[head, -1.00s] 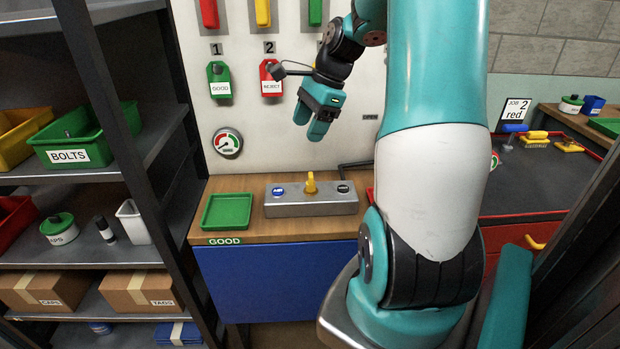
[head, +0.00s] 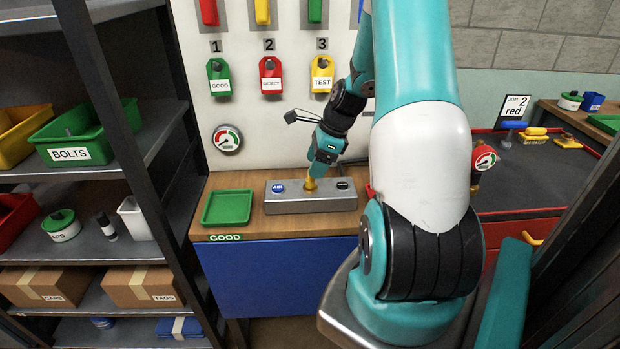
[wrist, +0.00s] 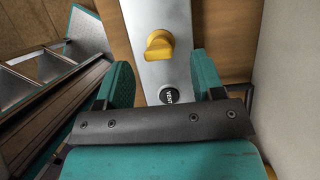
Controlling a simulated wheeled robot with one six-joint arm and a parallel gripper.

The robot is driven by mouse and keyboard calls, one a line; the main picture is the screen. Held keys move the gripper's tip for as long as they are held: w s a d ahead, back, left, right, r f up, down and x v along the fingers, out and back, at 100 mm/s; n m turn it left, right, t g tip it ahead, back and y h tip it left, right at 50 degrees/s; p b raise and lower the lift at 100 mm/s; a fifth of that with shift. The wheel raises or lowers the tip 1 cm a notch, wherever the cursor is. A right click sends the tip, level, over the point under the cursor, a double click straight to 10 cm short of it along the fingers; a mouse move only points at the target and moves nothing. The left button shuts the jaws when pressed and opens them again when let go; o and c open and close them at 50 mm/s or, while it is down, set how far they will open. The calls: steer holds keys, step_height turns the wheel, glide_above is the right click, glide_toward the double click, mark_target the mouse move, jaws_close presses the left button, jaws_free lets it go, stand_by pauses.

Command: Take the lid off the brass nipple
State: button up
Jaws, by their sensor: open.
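The yellow lid (head: 310,186) sits upright in the middle of the grey metal block (head: 285,205), between a blue AIR button (head: 279,188) and a black button (head: 342,185). Any brass nipple under it is hidden. In the wrist view the lid (wrist: 159,46) shows just beyond my open gripper (wrist: 162,66), roughly centred between the two teal fingers. No finger visibly touches it; the exact gap is hard to tell.
A green GOOD tray (head: 227,207) lies left of the block on the wooden bench. A gauge (head: 227,139) and hanging tags (head: 271,77) are on the white panel behind. A shelf rack (head: 130,160) stands left, a dark workbench (head: 530,175) right.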

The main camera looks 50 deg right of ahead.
mark_target(308, 179)
steer(key=p+x, duration=0.1)
steer(key=x, duration=0.4)
steer(key=shift+a, duration=0.15)
steer(key=c, duration=1)
steer(key=shift+r, duration=0.1)
